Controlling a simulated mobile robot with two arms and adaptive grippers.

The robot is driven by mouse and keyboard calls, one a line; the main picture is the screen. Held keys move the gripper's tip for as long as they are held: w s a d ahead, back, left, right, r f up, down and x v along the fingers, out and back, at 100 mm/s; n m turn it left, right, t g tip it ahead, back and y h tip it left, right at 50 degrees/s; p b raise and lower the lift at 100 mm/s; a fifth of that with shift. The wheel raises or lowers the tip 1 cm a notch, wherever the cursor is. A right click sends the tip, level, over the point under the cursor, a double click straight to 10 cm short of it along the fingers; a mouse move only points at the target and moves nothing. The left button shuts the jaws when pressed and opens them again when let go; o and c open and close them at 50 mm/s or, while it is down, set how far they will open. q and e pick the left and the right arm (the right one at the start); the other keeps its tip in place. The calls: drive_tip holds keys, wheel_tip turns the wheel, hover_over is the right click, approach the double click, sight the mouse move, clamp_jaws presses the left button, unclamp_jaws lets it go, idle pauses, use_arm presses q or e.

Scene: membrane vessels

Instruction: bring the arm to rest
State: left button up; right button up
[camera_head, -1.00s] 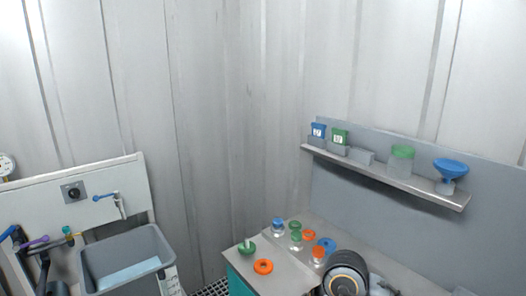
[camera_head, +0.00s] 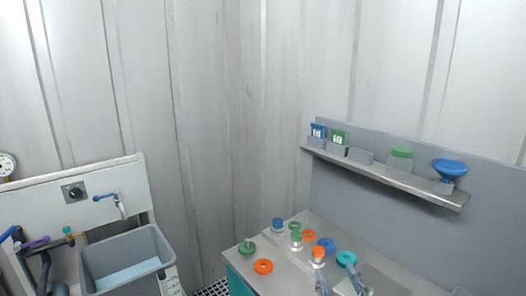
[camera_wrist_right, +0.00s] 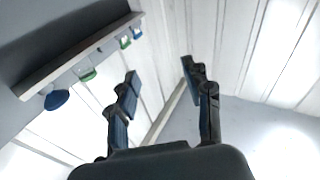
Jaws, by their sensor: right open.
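My right gripper (camera_head: 338,276) shows at the bottom edge of the head view, in front of the bench top; only its two fingers are in the picture. In the right wrist view the same gripper (camera_wrist_right: 160,70) has its fingers spread wide with nothing between them. It points toward the pale panelled wall, with the shelf (camera_wrist_right: 75,50) off to the left. The rest of my right arm is out of the head view. My left gripper is in neither view.
The bench (camera_head: 289,277) holds small vessels, including a blue-capped one (camera_head: 277,224) and an orange-capped one (camera_head: 317,256), and loose rings, including a cyan one (camera_head: 346,258). A wall shelf (camera_head: 400,178) carries containers and a blue funnel (camera_head: 449,168). A grey sink (camera_head: 150,240) stands left.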

drive_tip(key=s+d+f+m+g+h, duration=0.1)
drive_tip(key=s+d+f+g+h, duration=0.2)
drive_tip(key=f, duration=0.5)
drive_tip(key=s+d+f+m+g, duration=0.1)
drive_tip(key=s+d+f+g, duration=0.3)
drive_tip(key=f, duration=0.5)
drive_tip(key=s+f+n+g, duration=0.1)
drive_tip(key=s+f+g, duration=0.3)
drive_tip(key=s, duration=0.4)
drive_tip(key=s+f+g, duration=0.4)
drive_tip(key=s+f, duration=0.1)
drive_tip(key=s, duration=0.3)
drive_tip(key=s+f+g, duration=0.1)
drive_tip(key=s+f, duration=0.1)
drive_tip(key=f, duration=1.2)
drive_tip(key=s+f+g, duration=0.1)
drive_tip(key=s+f, duration=0.1)
drive_tip(key=f, duration=1.2)
drive_tip(key=s+d+f+g, duration=0.1)
drive_tip(key=s+d+f, duration=0.1)
drive_tip(key=s+f, duration=1.2)
drive_tip(key=shift+s+f+n+y, duration=0.15)
drive_tip(key=shift+s+n+y, duration=0.2)
drive_tip(key=shift+s, duration=0.25)
